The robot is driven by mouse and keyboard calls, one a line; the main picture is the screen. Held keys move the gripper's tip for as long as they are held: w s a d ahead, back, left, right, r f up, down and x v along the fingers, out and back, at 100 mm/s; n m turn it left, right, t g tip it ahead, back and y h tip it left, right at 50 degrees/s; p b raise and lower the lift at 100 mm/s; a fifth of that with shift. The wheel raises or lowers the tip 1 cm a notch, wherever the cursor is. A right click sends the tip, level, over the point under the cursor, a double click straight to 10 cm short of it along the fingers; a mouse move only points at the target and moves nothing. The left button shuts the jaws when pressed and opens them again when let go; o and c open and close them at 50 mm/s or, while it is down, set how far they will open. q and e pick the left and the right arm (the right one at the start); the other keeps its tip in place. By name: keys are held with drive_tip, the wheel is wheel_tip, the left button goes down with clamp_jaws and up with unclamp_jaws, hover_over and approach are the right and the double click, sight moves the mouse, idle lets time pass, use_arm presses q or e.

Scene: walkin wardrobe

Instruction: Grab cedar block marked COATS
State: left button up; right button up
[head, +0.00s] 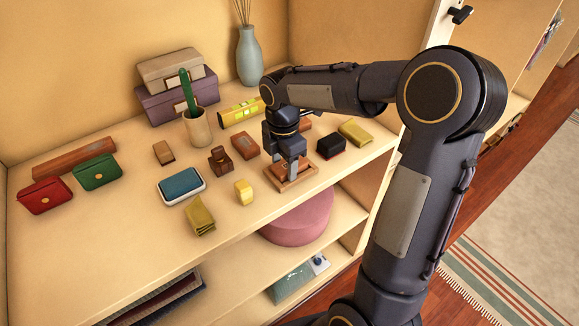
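Several small brown wooden blocks stand on the shelf top: one at the left (163,152), one near the middle (246,146), a dark stepped one (219,160), and one partly hidden behind my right wrist (305,126). I cannot read COATS on any of them. My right gripper (291,174) points down over a flat wooden tray-like piece (301,182), its fingertips at or just above it. Its fingers overlap in view, so I cannot tell whether they are open or hold anything. My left gripper is out of view.
Nearby are a black box (331,145), yellow folded cloths (355,132) (200,216), a yellow block (244,192), a blue-topped dish (181,185) and a cup (197,128) holding a green item. Red (45,195) and green (97,171) purses lie left. The front-left shelf is clear.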

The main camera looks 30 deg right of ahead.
drive_tip(key=c, duration=0.7)
drive_tip(key=shift+r, duration=0.1)
